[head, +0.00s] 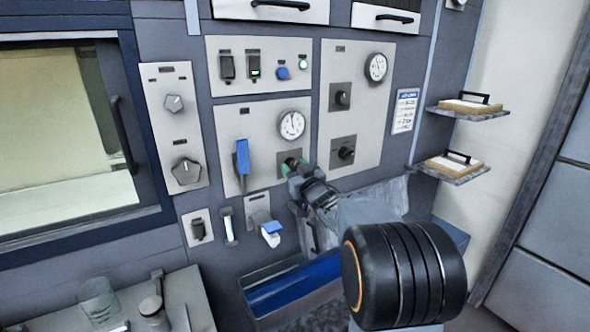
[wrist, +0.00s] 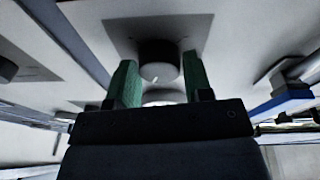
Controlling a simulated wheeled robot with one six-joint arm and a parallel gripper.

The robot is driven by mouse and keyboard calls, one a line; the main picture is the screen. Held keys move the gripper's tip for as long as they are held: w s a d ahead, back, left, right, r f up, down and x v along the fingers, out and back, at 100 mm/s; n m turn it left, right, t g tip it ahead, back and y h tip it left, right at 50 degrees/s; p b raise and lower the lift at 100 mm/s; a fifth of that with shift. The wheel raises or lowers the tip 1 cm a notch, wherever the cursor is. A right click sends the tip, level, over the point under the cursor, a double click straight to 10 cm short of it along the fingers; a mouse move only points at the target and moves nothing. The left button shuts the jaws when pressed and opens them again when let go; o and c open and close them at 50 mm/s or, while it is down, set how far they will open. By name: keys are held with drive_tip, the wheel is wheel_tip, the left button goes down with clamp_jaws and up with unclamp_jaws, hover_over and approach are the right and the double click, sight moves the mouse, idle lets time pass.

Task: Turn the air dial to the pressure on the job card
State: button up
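My gripper (head: 291,166) is at the middle panel, just under a round white gauge (head: 292,125); its tips cover most of a square dark plate there. In the wrist view a round dark dial (wrist: 158,62) with a small pale mark stands on that plate (wrist: 118,32). The green fingertips of my gripper (wrist: 160,82) are apart, one on each side of the dial; I cannot tell whether they touch it. The gauge's needle points roughly upward. The job card (head: 405,111), white with a blue heading, hangs right of the panels; its text is too small to read.
A blue lever (head: 242,158) stands close left of my gripper. The right panel has another gauge (head: 376,67) and two black knobs (head: 342,97), (head: 346,153). Two small shelves (head: 468,113), (head: 452,172) jut out at the right. A blue-lined trough (head: 295,285) lies below.

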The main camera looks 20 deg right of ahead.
drive_tip(key=o, duration=0.4)
drive_tip(key=b+v, duration=0.2)
drive_tip(key=v, duration=1.1)
drive_tip(key=shift+s, duration=0.4)
drive_tip(key=s+d+f+m+g+h, duration=0.2)
drive_tip(key=d+f+m+g+h, duration=0.2)
drive_tip(key=d+f+g+h, duration=0.3)
drive_tip(key=s+a+f+m+g+p, duration=0.1)
drive_tip(key=s+a+f+g+p, duration=0.15)
drive_tip(key=s+f+g, duration=0.2)
drive_tip(key=s+a+n+g+y+p, duration=0.1)
drive_tip(key=s+a+y, duration=0.1)
drive_tip(key=a, duration=0.4)
drive_tip(key=s+a+r+n+g+y+p, duration=0.1)
drive_tip(key=s+a+g+y, duration=0.1)
drive_tip(key=s+a, duration=0.2)
drive_tip(key=s+a+n+g+y+p, duration=0.1)
drive_tip(key=s+a+g+p, duration=0.1)
drive_tip(key=s+a, duration=0.2)
drive_tip(key=shift+a+r+y, duration=0.2)
drive_tip(key=shift+a, duration=0.75)
drive_tip(key=shift+a+r+y, duration=0.2)
drive_tip(key=shift+a, duration=0.75)
